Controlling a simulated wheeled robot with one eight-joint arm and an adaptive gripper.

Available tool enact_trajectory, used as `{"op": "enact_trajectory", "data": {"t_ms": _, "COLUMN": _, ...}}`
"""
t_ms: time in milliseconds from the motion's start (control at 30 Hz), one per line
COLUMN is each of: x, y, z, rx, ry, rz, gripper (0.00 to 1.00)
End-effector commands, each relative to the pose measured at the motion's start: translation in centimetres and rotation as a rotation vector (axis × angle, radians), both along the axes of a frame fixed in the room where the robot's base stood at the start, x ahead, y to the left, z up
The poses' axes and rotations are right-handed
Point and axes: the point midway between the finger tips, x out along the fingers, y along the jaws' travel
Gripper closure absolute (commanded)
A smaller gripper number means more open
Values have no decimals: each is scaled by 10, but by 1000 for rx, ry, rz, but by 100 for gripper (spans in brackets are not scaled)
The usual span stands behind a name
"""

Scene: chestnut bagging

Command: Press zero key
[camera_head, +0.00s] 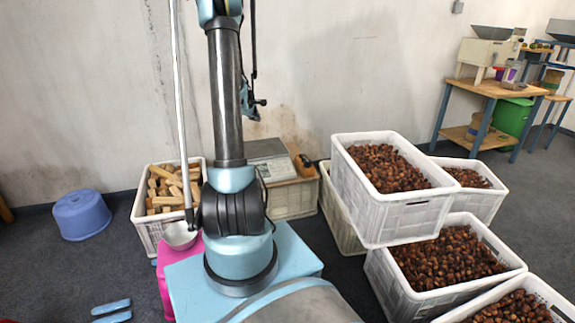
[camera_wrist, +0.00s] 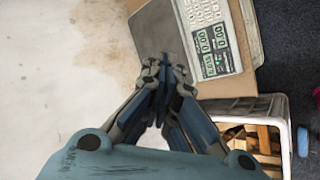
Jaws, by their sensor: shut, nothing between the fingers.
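The scale (camera_wrist: 235,64) shows in the wrist view at the top, with lit green digits on its display (camera_wrist: 213,40) and a keypad (camera_wrist: 203,10) of small pale keys cut by the top edge. Single keys, the zero key among them, are too small to tell apart. My gripper (camera_wrist: 163,64) is shut and empty, its fingertips over the scale's dark plate (camera_wrist: 160,35), left of the display. Whether it touches cannot be told. In the head view the scale (camera_head: 266,150) is partly hidden behind my arm; my gripper (camera_head: 257,103) is small near the wall.
The scale rests on a wooden board (camera_head: 283,182) over a crate (camera_head: 293,204). Crates of chestnuts (camera_head: 385,212) stand right. A crate of wood blocks (camera_head: 143,222), a metal scoop (camera_head: 180,238) and a blue tub (camera_head: 82,214) are left. The wall (camera_head: 320,70) is close behind.

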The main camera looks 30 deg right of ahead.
Motion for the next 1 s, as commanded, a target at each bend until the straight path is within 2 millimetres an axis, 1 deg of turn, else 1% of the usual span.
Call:
{"op": "enact_trajectory", "data": {"t_ms": 33, "x": 8, "y": -15, "z": -11, "rx": -23, "ry": 5, "rz": 7, "gripper": 100}}
{"op": "enact_trajectory", "data": {"t_ms": 200, "x": 31, "y": -62, "z": -46, "rx": -107, "ry": 24, "rz": 46, "gripper": 100}}
{"op": "enact_trajectory", "data": {"t_ms": 267, "x": 37, "y": -78, "z": -60, "rx": -136, "ry": 34, "rz": 58, "gripper": 100}}
{"op": "enact_trajectory", "data": {"t_ms": 467, "x": 52, "y": -131, "z": -110, "rx": -238, "ry": 68, "rz": 101, "gripper": 100}}
{"op": "enact_trajectory", "data": {"t_ms": 700, "x": 56, "y": -190, "z": -176, "rx": -358, "ry": 120, "rz": 150, "gripper": 100}}
{"op": "enact_trajectory", "data": {"t_ms": 800, "x": 55, "y": -210, "z": -202, "rx": -403, "ry": 143, "rz": 168, "gripper": 100}}
{"op": "enact_trajectory", "data": {"t_ms": 900, "x": 52, "y": -225, "z": -223, "rx": -438, "ry": 163, "rz": 182, "gripper": 100}}
{"op": "enact_trajectory", "data": {"t_ms": 1000, "x": 50, "y": -235, "z": -237, "rx": -463, "ry": 176, "rz": 194, "gripper": 100}}
